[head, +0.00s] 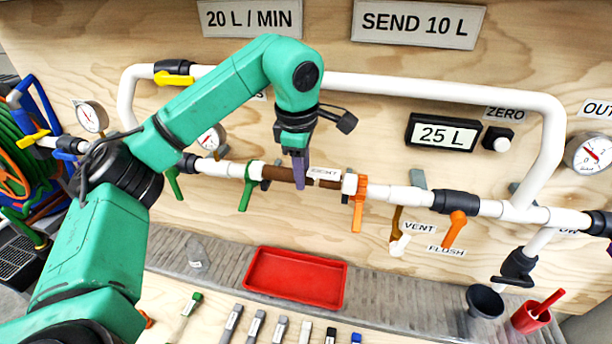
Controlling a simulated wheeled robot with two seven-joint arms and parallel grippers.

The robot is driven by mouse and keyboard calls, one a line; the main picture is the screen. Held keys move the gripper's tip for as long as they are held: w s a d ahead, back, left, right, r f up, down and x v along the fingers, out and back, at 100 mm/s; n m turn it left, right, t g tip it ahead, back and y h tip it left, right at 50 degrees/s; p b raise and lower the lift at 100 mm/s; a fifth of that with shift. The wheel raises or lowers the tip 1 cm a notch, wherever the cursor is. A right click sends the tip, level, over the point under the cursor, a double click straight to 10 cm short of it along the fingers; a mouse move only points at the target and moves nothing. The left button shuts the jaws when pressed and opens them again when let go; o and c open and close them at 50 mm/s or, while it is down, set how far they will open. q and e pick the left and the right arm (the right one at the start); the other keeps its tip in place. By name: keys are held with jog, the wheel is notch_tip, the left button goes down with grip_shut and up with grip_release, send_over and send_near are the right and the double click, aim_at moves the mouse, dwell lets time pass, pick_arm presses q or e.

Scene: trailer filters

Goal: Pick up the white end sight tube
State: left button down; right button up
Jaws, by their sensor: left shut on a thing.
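The sight tube (277,173) is a brown length in the white pipe, between the green-handled valve (247,185) and the orange-handled valve (358,200). A small label with lettering sits at its right part. White pipe shows at both ends of the brown length. My left gripper (300,172) comes down from above and is shut on the brown tube near its middle; its narrow fingers cover part of it. The tube still lies in line with the pipe. My right gripper is not in view.
A red tray (296,277) sits on the grey ledge below. Several short pieces with coloured ends, one white (305,328), lie along the front. A black funnel (485,301) and red cup (531,317) stand at right. White piping loops above the gripper.

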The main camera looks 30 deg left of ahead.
pick_arm(q)
jog(key=s+d+b, duration=0.2)
jog(key=s+d, duration=0.1)
jog(key=s, duration=1.1)
jog(key=shift+s+d, duration=0.25)
jog(key=shift+d, duration=0.05)
